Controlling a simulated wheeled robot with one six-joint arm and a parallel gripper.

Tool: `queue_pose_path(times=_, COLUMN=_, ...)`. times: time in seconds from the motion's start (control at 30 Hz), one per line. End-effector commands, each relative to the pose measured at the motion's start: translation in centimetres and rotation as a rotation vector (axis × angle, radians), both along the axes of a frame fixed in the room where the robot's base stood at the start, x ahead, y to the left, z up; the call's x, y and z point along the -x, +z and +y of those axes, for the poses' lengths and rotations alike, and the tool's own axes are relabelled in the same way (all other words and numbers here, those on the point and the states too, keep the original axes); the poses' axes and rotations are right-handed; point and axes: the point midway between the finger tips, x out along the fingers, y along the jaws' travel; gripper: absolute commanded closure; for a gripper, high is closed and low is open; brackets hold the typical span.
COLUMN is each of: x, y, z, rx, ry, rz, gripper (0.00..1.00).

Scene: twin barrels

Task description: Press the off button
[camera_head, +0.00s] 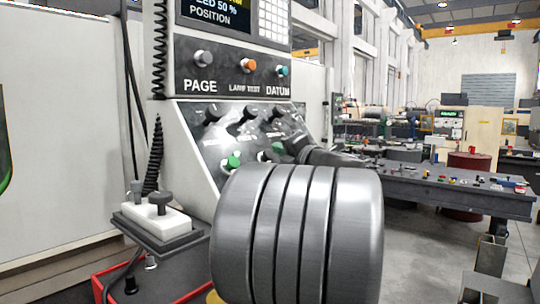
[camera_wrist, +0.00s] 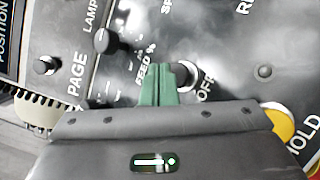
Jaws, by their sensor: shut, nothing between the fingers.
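The control panel (camera_head: 185,128) stands upright in the head view, with knobs and buttons on its sloping lower face. In the wrist view the OFF label (camera_wrist: 206,87) sits right of my fingertips. Beside it is a round button with a pale rim (camera_wrist: 193,70), partly covered by my fingers; I take it for the off button. My gripper (camera_wrist: 160,70) has green fingers pressed together, with nothing between them. Its tips are close to the button's left side; I cannot tell whether they touch. In the head view my gripper (camera_head: 277,150) is at the panel's lower right.
A green button (camera_head: 232,161) and several dark knobs are on the panel. An orange button (camera_head: 249,65) is higher up. In the wrist view a yellow button (camera_wrist: 279,122) is near HOLD. A ledge with a white block (camera_head: 155,217) juts out at lower left.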

Motion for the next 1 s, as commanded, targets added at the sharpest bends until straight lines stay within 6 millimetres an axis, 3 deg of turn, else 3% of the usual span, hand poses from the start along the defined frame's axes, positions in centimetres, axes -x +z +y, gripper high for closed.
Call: queue_pose_path(times=1.0, x=-0.38, y=-0.5, z=0.55, rx=0.0, ry=0.0, rz=0.0, gripper=1.0)
